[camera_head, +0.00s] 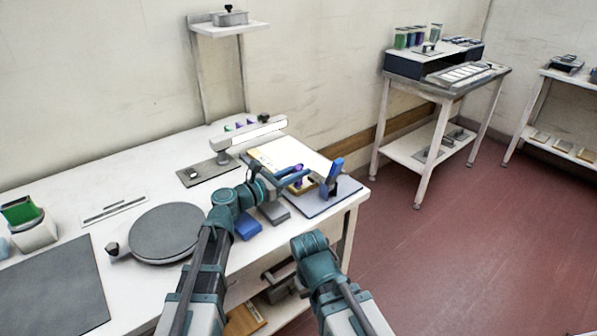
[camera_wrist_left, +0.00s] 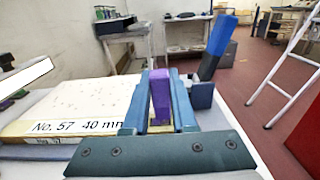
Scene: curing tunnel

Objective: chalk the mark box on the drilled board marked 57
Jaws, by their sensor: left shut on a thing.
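The drilled board (camera_head: 275,157) lies on the bench's right end. In the left wrist view the board (camera_wrist_left: 75,100) has small holes and a front label reading "No. 57 40 mm". My left gripper (camera_head: 293,180) is at the board's front right, shut on a purple chalk (camera_head: 298,170). In the left wrist view the purple chalk (camera_wrist_left: 161,92) stands between the fingers (camera_wrist_left: 160,115), its lower end near a small yellowish patch. I cannot tell whether it touches the board. The mark box is not clearly seen. My right arm shows low in the head view, but its gripper does not.
A blue upright piece (camera_head: 335,170) in a dark holder stands close right of my left gripper. A blue block (camera_head: 247,227) and a grey block (camera_head: 273,212) lie in front. A white bar on a stand (camera_head: 250,134) is behind left. A round grey turntable (camera_head: 165,232) is further left.

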